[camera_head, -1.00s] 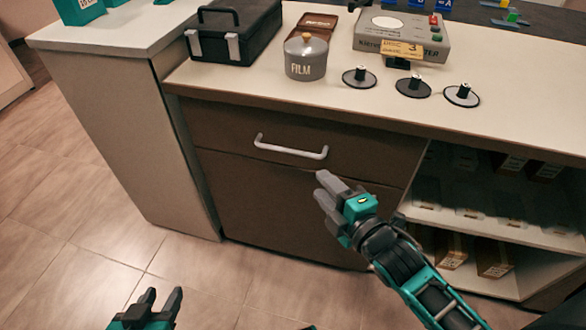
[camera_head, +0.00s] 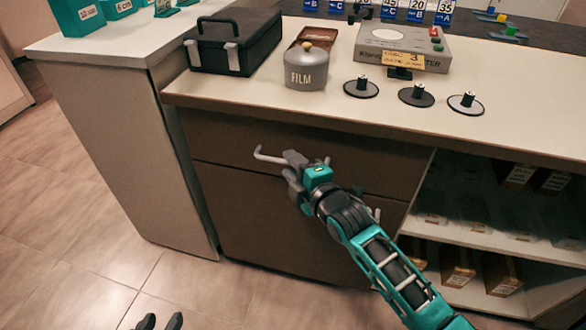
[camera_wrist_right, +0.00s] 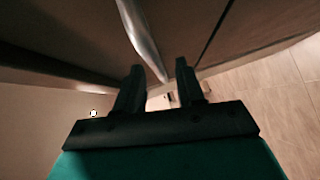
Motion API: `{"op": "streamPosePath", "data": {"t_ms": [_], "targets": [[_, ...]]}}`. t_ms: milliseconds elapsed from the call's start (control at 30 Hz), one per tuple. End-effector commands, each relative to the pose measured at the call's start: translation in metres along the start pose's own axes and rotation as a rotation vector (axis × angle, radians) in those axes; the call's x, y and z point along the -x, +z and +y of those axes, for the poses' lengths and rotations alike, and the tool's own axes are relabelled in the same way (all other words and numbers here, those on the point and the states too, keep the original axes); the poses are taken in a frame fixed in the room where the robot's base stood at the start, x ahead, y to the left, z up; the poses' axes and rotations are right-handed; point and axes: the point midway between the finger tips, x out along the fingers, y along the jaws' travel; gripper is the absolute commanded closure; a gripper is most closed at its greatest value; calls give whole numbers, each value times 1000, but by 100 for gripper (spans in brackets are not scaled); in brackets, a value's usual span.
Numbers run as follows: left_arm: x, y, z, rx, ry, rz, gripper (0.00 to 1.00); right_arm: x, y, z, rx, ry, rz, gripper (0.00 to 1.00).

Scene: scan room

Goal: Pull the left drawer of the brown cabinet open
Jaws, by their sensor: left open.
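The brown cabinet (camera_head: 290,225) stands under the counter. Its left drawer (camera_head: 225,133) is flush with the cabinet front and has a pale bar handle (camera_head: 268,157). My right gripper (camera_head: 291,168) is at the middle of the handle and hides its right part. In the right wrist view, the fingers (camera_wrist_right: 158,82) are apart, with the handle (camera_wrist_right: 143,38) running down toward the gap between them. Whether they touch it is unclear. My left gripper (camera_head: 160,322) shows only its fingertips at the bottom edge, apart and empty above the floor.
Open shelves (camera_head: 460,235) with boxes are to the right. A pale side counter (camera_head: 125,150) is on the left. The floor in front is clear.

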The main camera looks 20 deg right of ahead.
Motion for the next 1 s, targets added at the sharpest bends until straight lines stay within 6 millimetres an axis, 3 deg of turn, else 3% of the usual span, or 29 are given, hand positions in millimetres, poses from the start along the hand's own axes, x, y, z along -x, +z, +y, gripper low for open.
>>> {"op": "streamPosePath", "data": {"t_ms": [267,667,1000], "targets": [[0,-9,0,-3,1,18,57,-1,0,0,-1,-1,0,62],[0,-8,-1,-8,1,18,57,-1,0,0,-1,0,0,100],[-1,-4,-1,-8,1,9,57,-1,0,0,-1,-1,0,100]]}}
